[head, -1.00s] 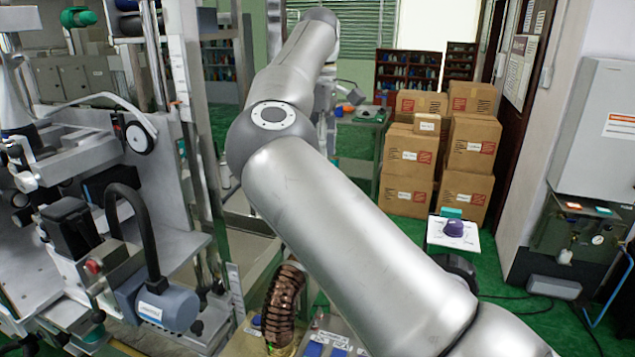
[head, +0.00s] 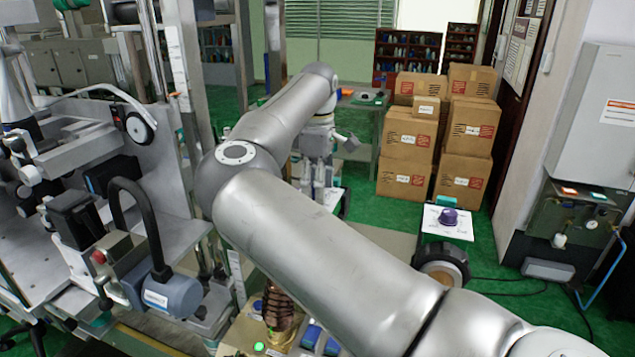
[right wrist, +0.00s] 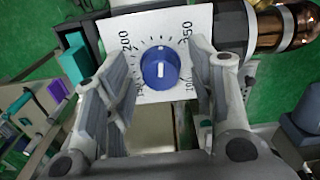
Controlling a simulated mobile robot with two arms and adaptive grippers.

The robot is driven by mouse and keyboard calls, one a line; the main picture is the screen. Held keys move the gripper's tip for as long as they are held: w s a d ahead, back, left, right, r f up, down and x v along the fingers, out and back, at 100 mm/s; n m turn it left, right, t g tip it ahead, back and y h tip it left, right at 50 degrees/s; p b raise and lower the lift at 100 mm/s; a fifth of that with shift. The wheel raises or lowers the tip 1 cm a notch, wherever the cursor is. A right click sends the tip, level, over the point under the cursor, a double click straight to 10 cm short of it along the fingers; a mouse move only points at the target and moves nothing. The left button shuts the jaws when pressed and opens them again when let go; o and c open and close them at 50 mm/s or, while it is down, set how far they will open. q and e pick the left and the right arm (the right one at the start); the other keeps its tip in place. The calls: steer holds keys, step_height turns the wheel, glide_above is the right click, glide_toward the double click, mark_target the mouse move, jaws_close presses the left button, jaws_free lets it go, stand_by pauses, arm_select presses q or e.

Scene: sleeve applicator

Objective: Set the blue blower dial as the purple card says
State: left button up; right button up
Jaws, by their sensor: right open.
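In the right wrist view the blue dial (right wrist: 160,68) sits on a white plate (right wrist: 150,22) with a printed scale around it. The numbers 200 and 250 are readable on the plate. In the head view my arm and gripper mostly hide this dial. A small purple patch (right wrist: 57,88) shows at the left of the wrist view; I cannot read any card.
A purple dial (head: 449,215) stands on another white plate in the head view. A teal block (right wrist: 75,60) is beside the blue dial's plate. Cardboard boxes (head: 408,135) stand behind, machinery at left.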

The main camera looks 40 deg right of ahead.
steer(key=shift+c, duration=0.9)
steer(key=c, duration=0.8)
arm_select(q)
steer(key=shift+s+a+f, duration=0.1)
steer(key=shift+s+a, duration=0.25)
steer(key=shift+s, duration=0.1)
arm_select(e)
steer(key=shift+c, duration=0.2)
arm_select(q)
steer(key=shift+f, duration=0.15)
